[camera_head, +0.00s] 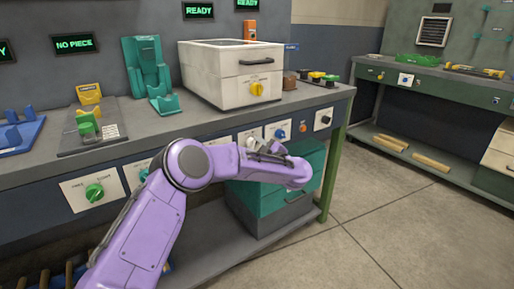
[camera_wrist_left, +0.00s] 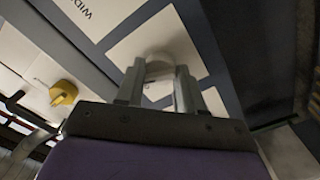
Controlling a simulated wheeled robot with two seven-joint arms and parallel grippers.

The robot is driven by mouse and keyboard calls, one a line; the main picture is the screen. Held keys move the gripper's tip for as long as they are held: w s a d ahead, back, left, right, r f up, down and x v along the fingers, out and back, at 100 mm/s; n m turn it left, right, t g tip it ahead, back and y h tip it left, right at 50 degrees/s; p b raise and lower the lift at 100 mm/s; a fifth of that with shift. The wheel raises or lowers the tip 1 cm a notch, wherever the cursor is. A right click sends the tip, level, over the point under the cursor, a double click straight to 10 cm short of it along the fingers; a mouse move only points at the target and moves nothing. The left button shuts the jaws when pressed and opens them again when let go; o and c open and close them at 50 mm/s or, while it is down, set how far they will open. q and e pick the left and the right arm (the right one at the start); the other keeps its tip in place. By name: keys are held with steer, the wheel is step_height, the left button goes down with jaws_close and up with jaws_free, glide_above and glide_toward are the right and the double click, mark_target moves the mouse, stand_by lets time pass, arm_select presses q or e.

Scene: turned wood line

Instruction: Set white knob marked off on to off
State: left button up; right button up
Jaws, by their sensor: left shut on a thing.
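The white knob (camera_wrist_left: 160,67) sits on a white plate (camera_wrist_left: 185,47) in the left wrist view. My left gripper (camera_wrist_left: 160,77) is shut on it, with one finger on each side. In the head view my left gripper (camera_head: 268,148) reaches the front panel under the worktop, and the knob there is mostly hidden by the hand. The off and on marks are not readable, so I cannot tell which way the knob is set. My right gripper is not in view.
A plate with a blue knob (camera_head: 281,133) is just right of my gripper, with an orange knob (camera_head: 303,127) and black knob (camera_head: 325,119) beyond. A green knob (camera_head: 95,191) is far left. A white box with a yellow knob (camera_head: 257,88) stands above; a teal drawer unit (camera_head: 255,200) stands below.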

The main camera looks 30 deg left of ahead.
arm_select(q)
steer(key=shift+n+b, duration=1.25)
steer(key=shift+n, duration=2.85)
steer(key=o, duration=1)
steer(key=shift+o, duration=0.2)
steer(key=shift+d, duration=0.1)
steer(key=p+v, duration=0.1)
steer(key=v, duration=0.9)
steer(key=shift+s+d, duration=0.15)
steer(key=shift+d, duration=0.05)
